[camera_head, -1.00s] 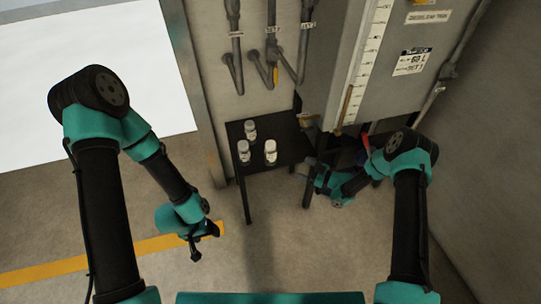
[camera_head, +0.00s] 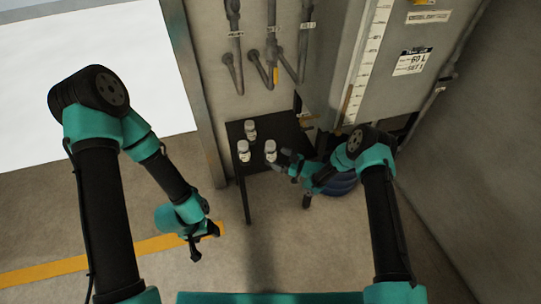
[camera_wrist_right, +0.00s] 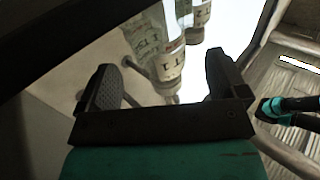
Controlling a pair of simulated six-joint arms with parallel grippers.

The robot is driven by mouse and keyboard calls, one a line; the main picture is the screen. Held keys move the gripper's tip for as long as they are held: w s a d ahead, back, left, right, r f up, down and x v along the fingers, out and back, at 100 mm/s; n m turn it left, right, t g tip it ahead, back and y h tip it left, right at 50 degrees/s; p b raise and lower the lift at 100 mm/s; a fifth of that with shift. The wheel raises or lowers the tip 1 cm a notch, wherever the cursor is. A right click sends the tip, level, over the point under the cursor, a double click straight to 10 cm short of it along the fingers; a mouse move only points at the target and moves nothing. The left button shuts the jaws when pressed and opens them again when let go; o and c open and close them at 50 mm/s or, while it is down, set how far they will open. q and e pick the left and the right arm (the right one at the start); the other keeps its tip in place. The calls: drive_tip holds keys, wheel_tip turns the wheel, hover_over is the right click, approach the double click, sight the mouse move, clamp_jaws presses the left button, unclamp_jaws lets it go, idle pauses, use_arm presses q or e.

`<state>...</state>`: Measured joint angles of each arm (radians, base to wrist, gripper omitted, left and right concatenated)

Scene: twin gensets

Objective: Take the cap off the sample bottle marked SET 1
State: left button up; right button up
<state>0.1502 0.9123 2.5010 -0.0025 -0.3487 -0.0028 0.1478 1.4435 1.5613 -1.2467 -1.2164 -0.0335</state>
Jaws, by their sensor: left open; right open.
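Three small clear bottles with pale tops stand on a dark little table (camera_head: 285,136). The right one (camera_head: 271,151) is closest to my right gripper (camera_head: 285,160), which is open beside it on its right. In the right wrist view a bottle (camera_wrist_right: 158,48), its label partly readable as "T 1", shows ahead of the gap between my open right fingers (camera_wrist_right: 165,88). I cannot tell whether they touch it. Its cap is not clear there. My left gripper (camera_head: 207,242) is open and empty above the floor, left of the table.
The back left bottle (camera_head: 250,130) and front left bottle (camera_head: 244,151) stand close by. A second labelled bottle (camera_wrist_right: 200,14) shows in the right wrist view. A grey tank (camera_head: 405,60) rises at the right, with a blue rounded object (camera_head: 345,184) below. Pipes (camera_head: 268,70) run behind the table.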

sight(270, 154)
drive_tip(key=shift+a, duration=0.1)
drive_tip(key=shift+x, duration=2.6)
drive_tip(key=shift+w, duration=0.1)
drive_tip(key=c, duration=1)
drive_tip(key=shift+r, duration=0.1)
